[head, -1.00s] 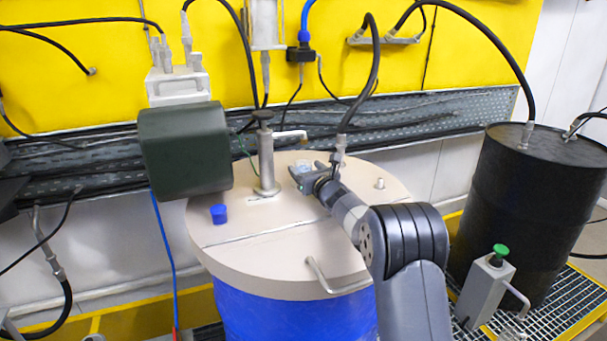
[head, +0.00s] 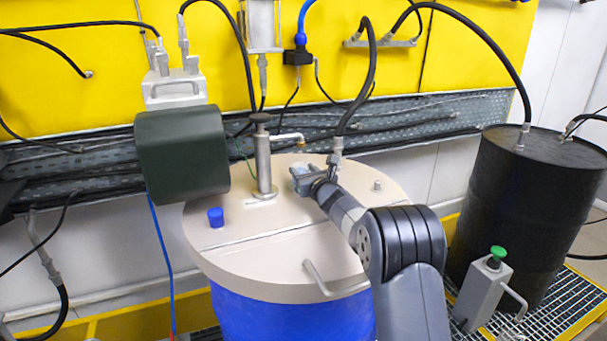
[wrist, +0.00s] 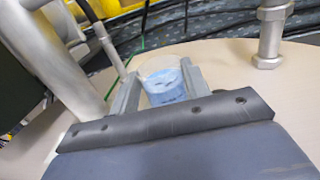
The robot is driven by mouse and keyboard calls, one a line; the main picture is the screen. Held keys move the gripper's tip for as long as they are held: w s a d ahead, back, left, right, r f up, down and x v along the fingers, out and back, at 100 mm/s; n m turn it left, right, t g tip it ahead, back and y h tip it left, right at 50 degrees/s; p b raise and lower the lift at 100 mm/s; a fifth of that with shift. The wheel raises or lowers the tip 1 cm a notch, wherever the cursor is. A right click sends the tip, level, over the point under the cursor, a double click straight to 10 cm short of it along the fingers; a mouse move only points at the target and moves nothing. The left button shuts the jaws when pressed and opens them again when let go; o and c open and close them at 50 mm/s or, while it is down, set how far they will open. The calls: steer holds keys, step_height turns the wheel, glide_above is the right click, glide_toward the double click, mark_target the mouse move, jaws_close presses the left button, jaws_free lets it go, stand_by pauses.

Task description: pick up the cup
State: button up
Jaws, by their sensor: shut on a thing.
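The cup is clear and holds something bluish. In the wrist view the cup (wrist: 162,82) stands upright between the two fingers of my gripper (wrist: 157,88), which is shut on it. In the head view my gripper (head: 304,174) is over the beige drum lid, and the cup (head: 302,170) shows only as a small pale patch between the fingers. The cup's lower part is hidden behind the gripper body. I cannot tell whether its base touches the lid.
The beige lid (head: 240,255) covers a blue drum (head: 275,315). A metal post with a spout (head: 263,160) stands left of my gripper, and a hose fitting (head: 335,158) is close on its right. A blue cap (head: 216,217) lies at the lid's left. A black drum (head: 520,210) stands right.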

steer(key=shift+s+r+b, duration=0.1)
steer(key=shift+r+b, duration=0.35)
steer(key=shift+r, duration=1.2)
steer(key=shift+s+d+f, duration=0.1)
steer(key=shift+s+d, duration=0.1)
steer(key=shift+s, duration=0.1)
steer(key=b+v, duration=0.6)
steer(key=v, duration=1)
steer(key=shift+d+b, duration=0.1)
steer(key=shift+b, duration=0.25)
steer(key=shift+s+d, duration=0.2)
steer(key=shift+s, duration=0.25)
steer(key=shift+s+a, duration=0.1)
